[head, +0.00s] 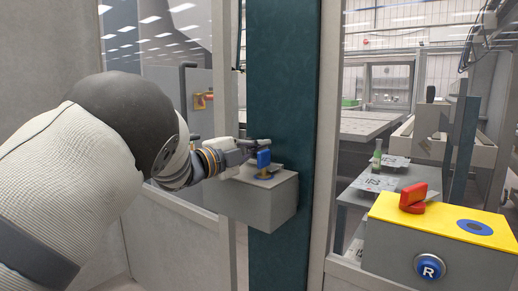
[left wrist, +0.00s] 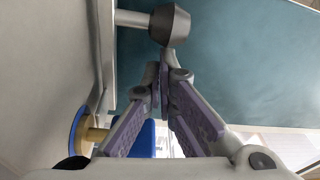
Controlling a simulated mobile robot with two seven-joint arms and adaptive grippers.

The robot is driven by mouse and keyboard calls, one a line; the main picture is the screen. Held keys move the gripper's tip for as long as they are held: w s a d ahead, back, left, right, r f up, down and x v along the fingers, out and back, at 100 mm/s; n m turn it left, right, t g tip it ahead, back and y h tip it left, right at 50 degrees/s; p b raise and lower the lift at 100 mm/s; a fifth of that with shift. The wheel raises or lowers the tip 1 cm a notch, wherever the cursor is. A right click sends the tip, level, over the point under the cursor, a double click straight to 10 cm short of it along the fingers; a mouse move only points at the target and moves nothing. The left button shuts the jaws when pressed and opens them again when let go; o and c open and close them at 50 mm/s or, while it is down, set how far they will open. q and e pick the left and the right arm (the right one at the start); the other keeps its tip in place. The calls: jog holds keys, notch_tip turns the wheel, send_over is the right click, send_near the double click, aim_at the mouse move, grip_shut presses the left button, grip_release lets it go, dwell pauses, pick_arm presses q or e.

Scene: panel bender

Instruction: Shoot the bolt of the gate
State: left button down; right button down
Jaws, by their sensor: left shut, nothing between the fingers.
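A dark tapered knob (left wrist: 170,25) on a short grey rod (left wrist: 132,18) stands out from a pale upright edge in the left wrist view; it looks like the bolt's handle. My left gripper (left wrist: 163,82) is shut and empty, its fingertips close to the knob. I cannot tell whether they touch it. In the head view my left gripper (head: 258,144) is at the dark teal post, just above a blue switch key (head: 263,158) on a grey box. The knob cannot be made out there. The gate (head: 185,75) is behind my left arm. My right gripper is not in view.
The grey box (head: 255,205) juts out from the teal post (head: 282,60) below the gripper. A red and yellow handle (head: 203,100) is on the gate's far side. At right stands a yellow-topped box (head: 450,215) with a red knob (head: 413,197) and a blue R button (head: 429,267).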

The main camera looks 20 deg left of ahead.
pick_arm(q)
jog(key=shift+r, duration=0.1)
jog(key=shift+w, duration=0.1)
